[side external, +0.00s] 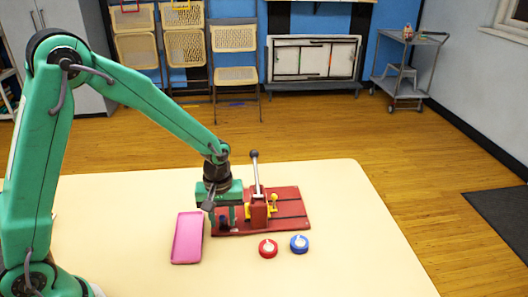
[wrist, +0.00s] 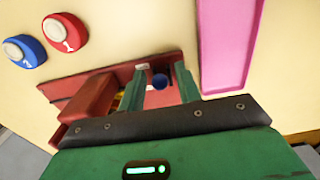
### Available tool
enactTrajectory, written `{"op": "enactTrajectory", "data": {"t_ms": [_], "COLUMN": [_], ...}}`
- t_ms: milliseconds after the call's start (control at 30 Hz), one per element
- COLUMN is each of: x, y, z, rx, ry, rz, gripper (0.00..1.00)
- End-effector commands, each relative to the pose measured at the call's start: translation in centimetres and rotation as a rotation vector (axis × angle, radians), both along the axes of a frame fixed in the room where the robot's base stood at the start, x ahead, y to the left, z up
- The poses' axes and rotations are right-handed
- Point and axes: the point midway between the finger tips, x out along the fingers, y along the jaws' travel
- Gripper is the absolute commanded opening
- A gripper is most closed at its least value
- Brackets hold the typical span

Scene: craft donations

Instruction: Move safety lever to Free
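A red fixture (side external: 288,206) with dark stripes lies on the table. It carries a red block (side external: 258,213), an upright metal lever (side external: 256,175) with a dark knob, and a small yellow piece (side external: 273,204). A blue ball knob (wrist: 160,81) sits at the fixture's left end, and white patches lie near it. I cannot read any Free marking or tell which part is the safety lever. My gripper (side external: 229,222) is low over the fixture's left end. In the wrist view, my gripper's green fingers (wrist: 161,84) are open, one on either side of the blue knob, with visible gaps.
A pink tray (side external: 187,238) lies just left of the fixture. A red round button (side external: 268,248) and a blue one (side external: 299,244) sit in front of it. The table's right front (side external: 365,255) is clear. Chairs and a cart stand well behind the table.

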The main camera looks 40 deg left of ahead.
Motion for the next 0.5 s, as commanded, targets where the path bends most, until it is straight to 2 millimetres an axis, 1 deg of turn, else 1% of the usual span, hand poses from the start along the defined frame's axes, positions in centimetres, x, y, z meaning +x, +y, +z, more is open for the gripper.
{"op": "enactTrajectory", "data": {"t_ms": [33,100,167,500], "x": [0.01,0.01,0.01,0.36], "y": [-0.01,-0.01,-0.01,0.3], "z": [0.01,0.01,0.01,0.16], "rx": [0.0,0.0,0.0,-0.001], "ry": [0.0,0.0,0.0,-0.002], "rz": [0.0,0.0,0.0,0.001], "gripper": [0.3,0.16,0.04,0.04]}}
